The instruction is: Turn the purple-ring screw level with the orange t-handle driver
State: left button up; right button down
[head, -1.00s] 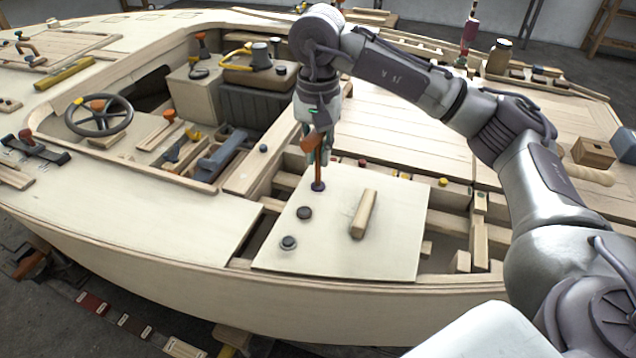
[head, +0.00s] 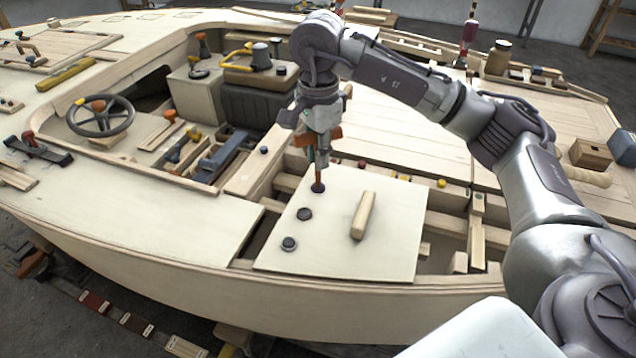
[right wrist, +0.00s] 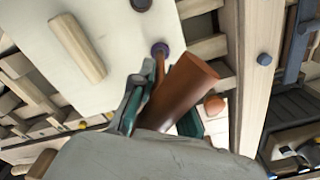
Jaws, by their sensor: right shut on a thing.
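The purple-ring screw (head: 318,187) stands at the back left corner of a pale panel on the hull. It also shows in the right wrist view (right wrist: 160,49). My right gripper (head: 320,150) is above it, pointing down, shut on the orange t-handle driver (head: 304,139). The driver's thick orange handle (right wrist: 186,88) lies crosswise between the fingers in the right wrist view. Its shaft reaches down to the screw and appears to touch it; the exact seating and the screw's height are hard to tell. My left gripper is not in view.
Two dark screws (head: 304,213) (head: 289,243) sit along the panel's left side. A wooden bar (head: 364,215) is fixed on the panel (head: 350,262). Open framing lies right of the panel. A recessed cockpit with a steering wheel (head: 100,116) is at left.

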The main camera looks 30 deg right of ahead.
dwell(0.3)
jog(key=shift+m, duration=0.7)
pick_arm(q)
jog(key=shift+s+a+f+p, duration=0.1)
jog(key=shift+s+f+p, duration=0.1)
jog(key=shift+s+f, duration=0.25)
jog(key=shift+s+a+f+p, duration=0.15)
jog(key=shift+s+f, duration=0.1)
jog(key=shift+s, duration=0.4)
pick_arm(e)
jog(key=m, duration=0.3)
jog(key=shift+f+m, duration=0.1)
jog(key=shift+m, duration=0.3)
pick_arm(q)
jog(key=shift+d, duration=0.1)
pick_arm(e)
jog(key=shift+r+p, duration=0.35)
jog(key=shift+r, duration=0.15)
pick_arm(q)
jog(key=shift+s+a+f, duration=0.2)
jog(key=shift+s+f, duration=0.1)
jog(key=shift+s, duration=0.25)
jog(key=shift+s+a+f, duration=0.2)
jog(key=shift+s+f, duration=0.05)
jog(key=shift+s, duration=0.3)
